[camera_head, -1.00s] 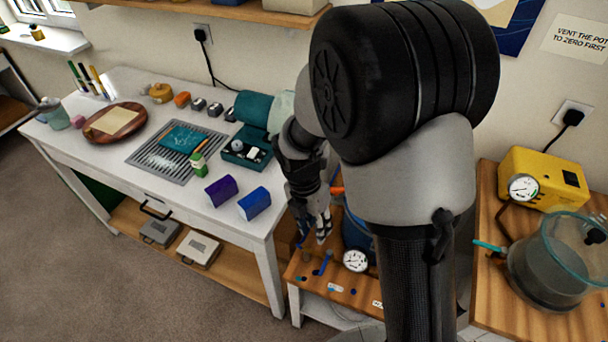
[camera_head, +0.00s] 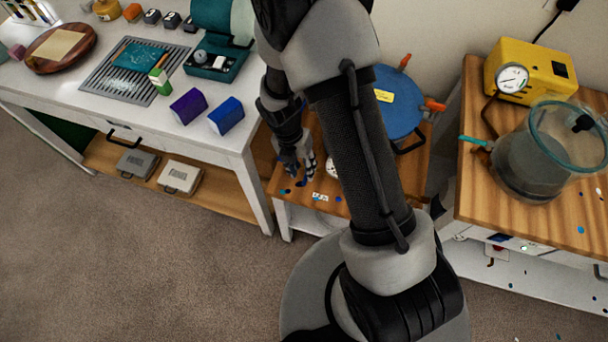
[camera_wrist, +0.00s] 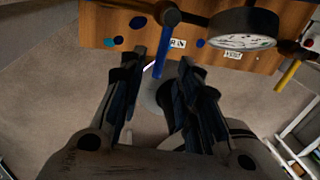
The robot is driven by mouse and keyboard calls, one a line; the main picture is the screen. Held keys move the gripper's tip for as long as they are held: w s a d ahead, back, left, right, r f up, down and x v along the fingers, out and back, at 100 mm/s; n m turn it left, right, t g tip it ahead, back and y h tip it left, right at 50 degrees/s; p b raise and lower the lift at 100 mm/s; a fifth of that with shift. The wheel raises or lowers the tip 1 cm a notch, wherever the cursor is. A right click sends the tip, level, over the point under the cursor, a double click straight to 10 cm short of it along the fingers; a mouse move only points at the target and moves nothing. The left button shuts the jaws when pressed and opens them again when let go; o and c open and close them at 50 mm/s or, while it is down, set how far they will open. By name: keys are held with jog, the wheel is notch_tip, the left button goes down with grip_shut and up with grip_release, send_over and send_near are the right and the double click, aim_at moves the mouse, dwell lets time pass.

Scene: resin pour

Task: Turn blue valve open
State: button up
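The blue valve (camera_wrist: 170,17) is at the top of the wrist view, at the edge of a wooden bench top. Its blue lever (camera_wrist: 159,58) points down the picture, towards my gripper. My gripper (camera_wrist: 161,60) is open, with one finger on each side of the lever's end. I see gaps beside the lever; contact with a finger is not clear. In the head view my gripper (camera_head: 298,166) is low over the bench's front edge, and the valve is mostly hidden by it. A white label, partly covered, sits beside the valve.
A round gauge (camera_wrist: 243,28) and a yellow lever (camera_wrist: 287,75) are right of the valve. A blue-lidded pot (camera_head: 398,112) with orange clamps stands behind my arm. A yellow pump (camera_head: 532,72) and a glass chamber (camera_head: 545,160) are on the right bench.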

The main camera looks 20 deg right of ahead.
jog(key=shift+s+d+f+b, duration=0.15)
jog(key=shift+f+b, duration=0.1)
jog(key=shift+f, duration=0.5)
jog(key=shift+d+f+b, duration=0.1)
jog(key=shift+f+b, duration=0.1)
jog(key=shift+f, duration=0.55)
grip_shut()
